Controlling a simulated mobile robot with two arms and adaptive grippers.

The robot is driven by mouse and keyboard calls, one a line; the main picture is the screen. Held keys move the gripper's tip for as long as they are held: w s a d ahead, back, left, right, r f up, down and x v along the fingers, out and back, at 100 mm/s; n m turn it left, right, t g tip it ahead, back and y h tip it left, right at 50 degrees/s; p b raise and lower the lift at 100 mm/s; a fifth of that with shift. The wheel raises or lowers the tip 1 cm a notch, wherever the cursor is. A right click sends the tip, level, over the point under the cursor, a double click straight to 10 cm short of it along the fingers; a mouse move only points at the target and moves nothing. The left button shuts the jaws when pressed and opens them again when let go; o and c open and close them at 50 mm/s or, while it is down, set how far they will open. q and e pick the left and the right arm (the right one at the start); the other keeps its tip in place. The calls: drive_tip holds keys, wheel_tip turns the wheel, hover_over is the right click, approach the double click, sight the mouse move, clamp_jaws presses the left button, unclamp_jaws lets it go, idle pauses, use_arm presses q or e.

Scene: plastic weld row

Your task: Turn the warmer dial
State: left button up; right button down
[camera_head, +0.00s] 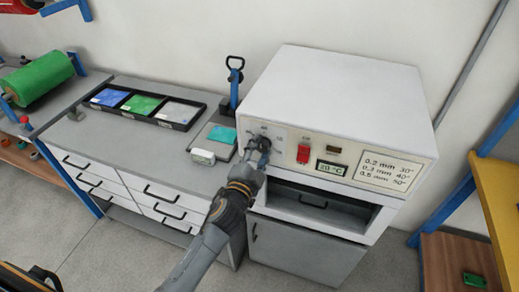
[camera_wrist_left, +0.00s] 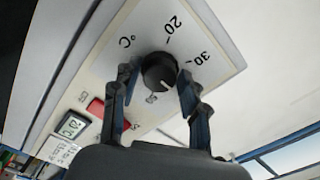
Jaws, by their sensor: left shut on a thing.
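The warmer (camera_head: 340,95) is a white box on a grey cabinet. Its front panel (camera_head: 285,137) carries a red switch (camera_head: 303,153), a small display (camera_head: 331,168) that seems to read 20 °C, and the dial. The black round dial (camera_wrist_left: 159,71) shows in the left wrist view, ringed by a scale with 20 and 30 legible; I cannot tell its pointer direction. My left gripper (camera_wrist_left: 156,80) is shut on the dial, one finger on each side. In the head view my left gripper (camera_head: 259,150) hides most of the dial. My right gripper is not in view.
A card (camera_head: 384,171) on the panel lists thicknesses with 30°, 40° and 50°. Left of the warmer, a grey bench (camera_head: 120,135) holds a black tray (camera_head: 176,124) of coloured sheets and a small white device (camera_head: 202,156).

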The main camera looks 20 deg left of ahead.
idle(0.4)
use_arm(q)
drive_tip(key=o, duration=1.1)
drive_tip(key=shift+o, duration=0.2)
drive_tip(key=s, duration=1.2)
drive_tip(key=shift+a, duration=0.2)
